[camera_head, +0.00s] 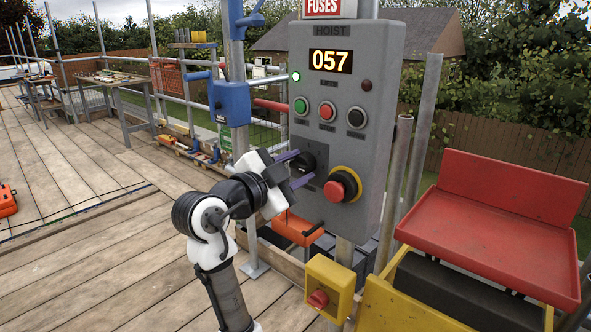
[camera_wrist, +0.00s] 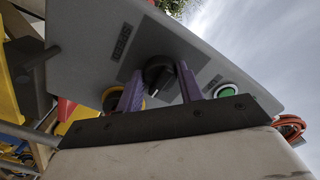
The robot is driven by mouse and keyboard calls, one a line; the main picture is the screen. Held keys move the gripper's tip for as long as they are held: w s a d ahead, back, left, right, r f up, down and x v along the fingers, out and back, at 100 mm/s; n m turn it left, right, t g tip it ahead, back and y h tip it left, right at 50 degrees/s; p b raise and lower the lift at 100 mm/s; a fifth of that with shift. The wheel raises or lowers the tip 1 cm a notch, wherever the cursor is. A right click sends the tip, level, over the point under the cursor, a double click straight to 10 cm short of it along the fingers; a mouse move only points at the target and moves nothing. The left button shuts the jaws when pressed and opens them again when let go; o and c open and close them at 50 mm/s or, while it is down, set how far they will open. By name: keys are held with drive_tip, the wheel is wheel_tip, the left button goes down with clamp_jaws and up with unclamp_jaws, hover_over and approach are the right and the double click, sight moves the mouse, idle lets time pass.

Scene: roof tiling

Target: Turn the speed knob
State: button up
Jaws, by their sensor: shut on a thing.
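The black speed knob (camera_head: 307,161) is on the front of the grey hoist control box (camera_head: 362,190), left of the red emergency button. It also shows in the wrist view (camera_wrist: 157,72), between my two purple fingers. My gripper (camera_head: 296,169) reaches the panel from the left and is shut on the knob. In the wrist view my gripper (camera_wrist: 158,88) has one finger on each side of the knob. The box's display (camera_head: 330,61) reads 057, and a small green light glows left of it.
A red emergency button (camera_head: 338,189) in a yellow ring sits close to the right of the knob. Green, red and black buttons (camera_head: 327,111) are above. A yellow switch box (camera_head: 329,287) is below, and a red tray (camera_head: 497,228) is at right. The plank deck at left is mostly open.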

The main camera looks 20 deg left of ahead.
drive_tip(key=o, duration=1)
drive_tip(key=b+v, duration=0.2)
drive_tip(key=v, duration=1.1)
drive_tip(key=shift+s, duration=0.4)
drive_tip(key=shift+a+r, duration=0.15)
